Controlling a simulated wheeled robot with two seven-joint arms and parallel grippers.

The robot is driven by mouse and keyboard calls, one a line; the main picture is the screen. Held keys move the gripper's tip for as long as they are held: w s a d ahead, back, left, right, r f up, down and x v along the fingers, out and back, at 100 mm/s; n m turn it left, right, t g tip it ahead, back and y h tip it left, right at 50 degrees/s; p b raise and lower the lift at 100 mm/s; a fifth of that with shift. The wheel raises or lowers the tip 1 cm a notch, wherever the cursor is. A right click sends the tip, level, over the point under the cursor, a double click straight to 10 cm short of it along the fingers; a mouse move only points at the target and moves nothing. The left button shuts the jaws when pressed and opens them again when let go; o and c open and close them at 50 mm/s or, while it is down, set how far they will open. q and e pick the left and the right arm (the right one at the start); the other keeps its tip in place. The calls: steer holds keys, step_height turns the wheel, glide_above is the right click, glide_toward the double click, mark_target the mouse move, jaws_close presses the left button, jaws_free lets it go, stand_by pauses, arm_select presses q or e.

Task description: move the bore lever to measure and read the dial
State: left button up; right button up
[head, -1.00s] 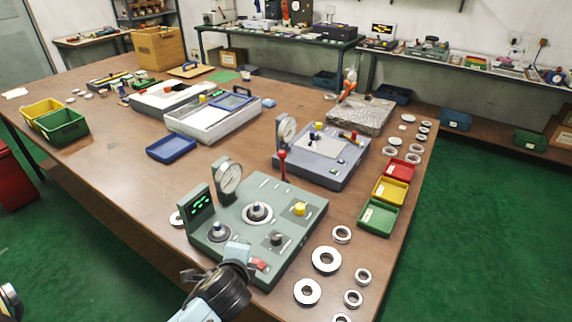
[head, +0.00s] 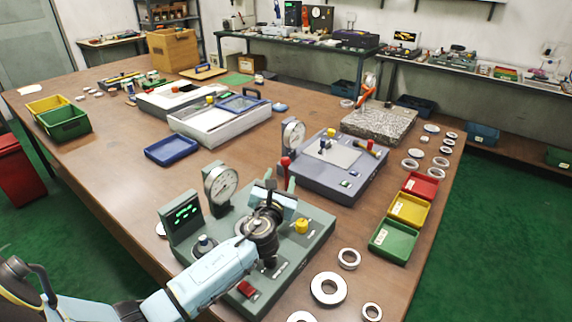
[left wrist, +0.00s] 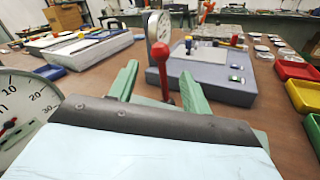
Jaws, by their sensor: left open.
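The green gauge fixture (head: 315,240) stands at the table's front edge. Its round white dial (head: 221,185) and dark display with green digits (head: 183,213) stand at its left side. The dial shows partly at the left wrist view's left edge (left wrist: 22,112). The bore lever's red knob (head: 285,162) rises behind my left gripper; its red shaft also shows in the left wrist view (left wrist: 165,82). My left gripper (head: 280,182) is open over the fixture, its two green fingers (left wrist: 158,85) pointing toward the lever. Whether they touch it I cannot tell. My arm hides the fixture's middle.
Loose metal rings (head: 328,289) lie at the front right. Green (head: 394,241), yellow (head: 409,208) and red (head: 420,186) trays line the right edge. A grey-blue gauge fixture (head: 340,180) stands behind. A blue tray (head: 171,151) lies to the left, with bare table around it.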

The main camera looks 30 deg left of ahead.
mark_target(284, 166)
arm_select(q)
steer(key=b+x, duration=0.1)
steer(key=x, duration=0.6)
steer(key=shift+w+a+f+b, duration=0.1)
steer(key=shift+w+b, duration=0.25)
steer(key=shift+b, duration=0.05)
steer(key=shift+w+a, duration=0.15)
steer(key=shift+w, duration=0.35)
arm_select(e)
steer(key=d+f, duration=0.2)
steer(key=shift+w+d+f, duration=0.1)
steer(key=shift+w+d, duration=0.2)
steer(key=shift+w, duration=0.1)
arm_select(q)
steer(key=shift+c, duration=0.3)
jaws_close()
arm_select(e)
steer(key=shift+a, duration=0.35)
